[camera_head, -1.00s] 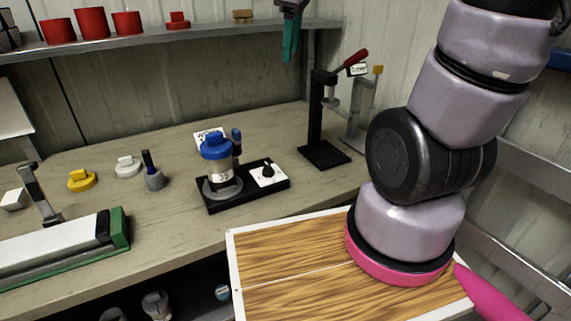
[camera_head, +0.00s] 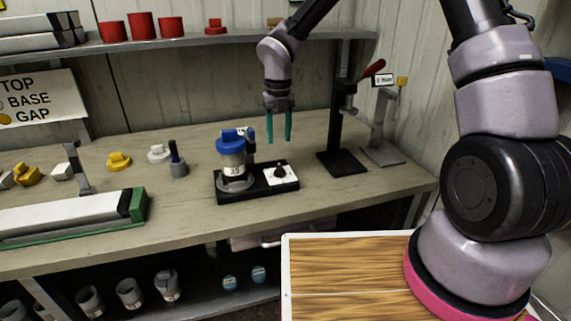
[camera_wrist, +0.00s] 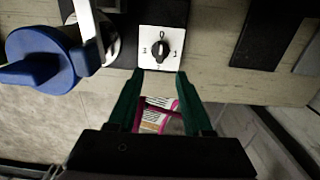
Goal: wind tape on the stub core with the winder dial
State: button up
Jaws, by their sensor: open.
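The winder (camera_head: 257,189) is a black base on the bench. A core (camera_head: 233,163) with a blue cap (camera_head: 231,143) stands upright on its left side, with a label on it. The winder dial (camera_head: 281,171) is a black knob on a white plate at the right; it also shows in the wrist view (camera_wrist: 160,49), with marks around it. My gripper (camera_head: 279,140) has teal fingers, open and empty, pointing down above the dial. In the wrist view my gripper (camera_wrist: 158,80) has its fingertips apart, just in front of the dial plate. The blue cap (camera_wrist: 40,60) is at the left there.
A black press with a red handle (camera_head: 343,130) stands right of the winder. A dark post with a grey foot (camera_head: 178,160) stands to its left. A long green and white fixture (camera_head: 70,220) lies at the bench's left front. Red cylinders (camera_head: 142,26) sit on the shelf.

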aim_at(280, 165)
notch_tip(280, 165, down, 10)
dwell(0.4)
grip_shut()
